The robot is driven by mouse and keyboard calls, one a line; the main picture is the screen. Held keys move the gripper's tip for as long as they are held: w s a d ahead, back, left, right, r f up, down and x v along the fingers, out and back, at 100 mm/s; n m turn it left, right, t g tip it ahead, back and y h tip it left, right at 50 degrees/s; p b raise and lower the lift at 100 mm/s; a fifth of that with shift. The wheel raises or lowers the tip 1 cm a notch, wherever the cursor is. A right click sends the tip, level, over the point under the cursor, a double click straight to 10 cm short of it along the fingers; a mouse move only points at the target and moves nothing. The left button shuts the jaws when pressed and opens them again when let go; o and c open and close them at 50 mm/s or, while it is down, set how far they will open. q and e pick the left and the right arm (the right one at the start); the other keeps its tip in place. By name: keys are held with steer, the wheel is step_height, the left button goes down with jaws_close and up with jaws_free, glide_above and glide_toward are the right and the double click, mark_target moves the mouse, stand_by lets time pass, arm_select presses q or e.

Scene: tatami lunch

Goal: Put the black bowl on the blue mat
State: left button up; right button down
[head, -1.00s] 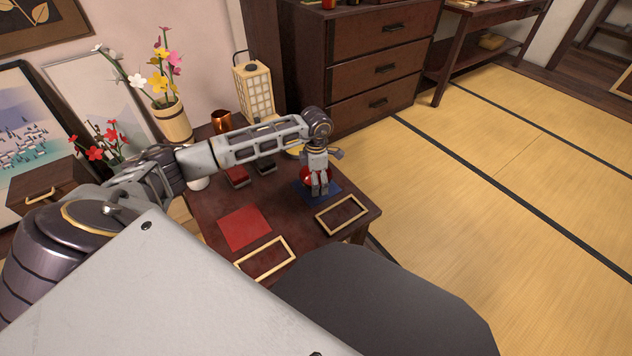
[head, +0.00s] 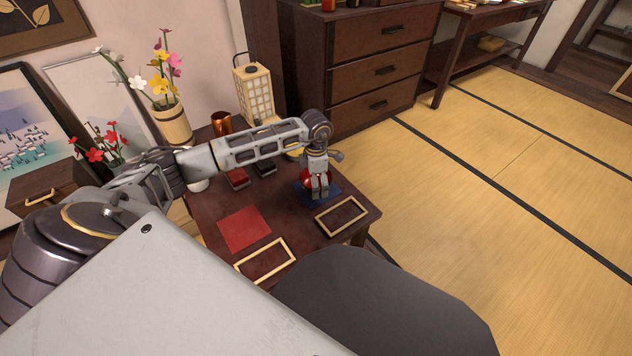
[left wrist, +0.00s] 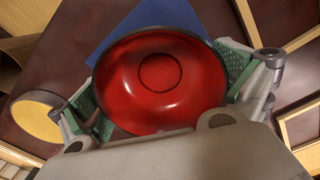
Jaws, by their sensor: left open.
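A bowl (left wrist: 160,85) with a glossy red inside and a thin dark rim shows large in the left wrist view. Its outer side is mostly hidden there; in the head view a red part of it (head: 307,179) shows behind my fingers. The blue mat (head: 331,190) lies under and around it, and a blue corner (left wrist: 110,45) shows beyond the rim in the wrist view. The bowl is over the mat; its contact is hidden. My left gripper (head: 320,197) is open, with one green-padded finger on either side of the bowl. My right gripper is not in view.
A red mat (head: 244,229) and two pale empty frames, one at the front (head: 265,260) and one at the right (head: 342,216), lie on the dark table. Small red and black boxes and a yellow dish (left wrist: 38,117) are close by. A lantern (head: 253,90) and flower vase (head: 174,125) stand behind.

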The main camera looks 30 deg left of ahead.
arm_select(q)
steer(key=shift+r, duration=0.15)
step_height(320, 180, up, 12)
steer(key=p, duration=0.4)
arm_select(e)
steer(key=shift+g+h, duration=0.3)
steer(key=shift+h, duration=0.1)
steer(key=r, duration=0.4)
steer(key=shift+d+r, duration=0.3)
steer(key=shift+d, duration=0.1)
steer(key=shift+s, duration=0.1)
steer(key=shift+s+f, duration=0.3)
